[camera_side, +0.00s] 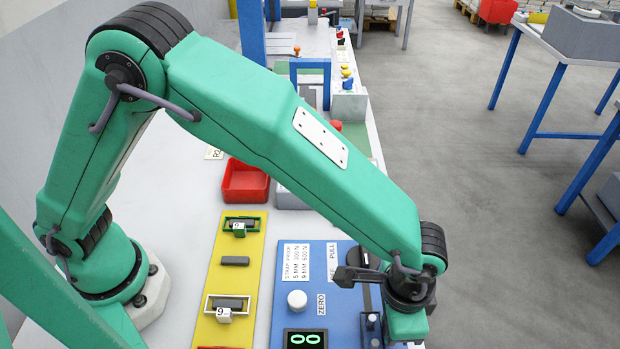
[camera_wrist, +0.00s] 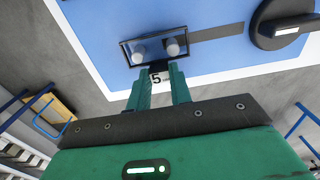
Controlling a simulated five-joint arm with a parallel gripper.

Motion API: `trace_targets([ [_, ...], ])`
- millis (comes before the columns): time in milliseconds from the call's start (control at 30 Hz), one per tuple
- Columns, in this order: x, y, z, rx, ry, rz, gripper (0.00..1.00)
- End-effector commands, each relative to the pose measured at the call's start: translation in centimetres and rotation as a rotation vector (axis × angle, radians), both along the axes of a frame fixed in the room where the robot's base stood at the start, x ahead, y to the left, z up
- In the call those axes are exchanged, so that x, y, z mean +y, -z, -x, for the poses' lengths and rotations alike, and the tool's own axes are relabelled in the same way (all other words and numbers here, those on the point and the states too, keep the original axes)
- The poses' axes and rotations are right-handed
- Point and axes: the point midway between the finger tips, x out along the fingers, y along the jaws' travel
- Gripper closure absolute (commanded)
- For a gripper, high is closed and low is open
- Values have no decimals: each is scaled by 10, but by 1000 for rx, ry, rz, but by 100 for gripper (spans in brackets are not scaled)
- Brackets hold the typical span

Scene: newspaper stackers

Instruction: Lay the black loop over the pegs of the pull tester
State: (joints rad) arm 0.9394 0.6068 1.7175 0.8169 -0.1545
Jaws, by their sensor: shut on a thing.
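My gripper (camera_wrist: 161,75) is shut on the white tag (camera_wrist: 156,79) marked 5 of the black loop (camera_wrist: 124,52), in the wrist view. The loop is a dark rectangular outline. Seen from the wrist, it encloses both grey pegs, the left peg (camera_wrist: 139,54) and the right peg (camera_wrist: 172,47). How far down the pegs it sits I cannot tell. The blue pull tester (camera_side: 277,290) is below my arm in the side view, with its pegs (camera_side: 373,321) beside my gripper (camera_side: 404,328). My wrist hides most of the loop and the fingertips there.
A yellow board (camera_side: 232,275) left of the tester holds a green loop (camera_side: 253,225) and a white loop (camera_side: 208,303). The tester has a white ZERO knob (camera_side: 297,299), a display (camera_side: 305,340) and a dark round dial (camera_wrist: 268,28). A red bin (camera_side: 245,182) stands behind.

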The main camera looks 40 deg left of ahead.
Motion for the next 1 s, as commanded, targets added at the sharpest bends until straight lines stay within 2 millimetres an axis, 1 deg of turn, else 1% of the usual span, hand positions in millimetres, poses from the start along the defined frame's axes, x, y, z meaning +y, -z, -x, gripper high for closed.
trace_targets([
  [533, 0, 8, 0, 1, 0, -1, 100],
  [567, 0, 8, 0, 1, 0, -1, 77],
  [600, 0, 8, 0, 1, 0, -1, 70],
  [667, 0, 8, 0, 1, 0, -1, 58],
  [700, 0, 8, 0, 1, 0, -1, 54],
  [1000, 0, 7, 0, 0, 0, 0, 54],
])
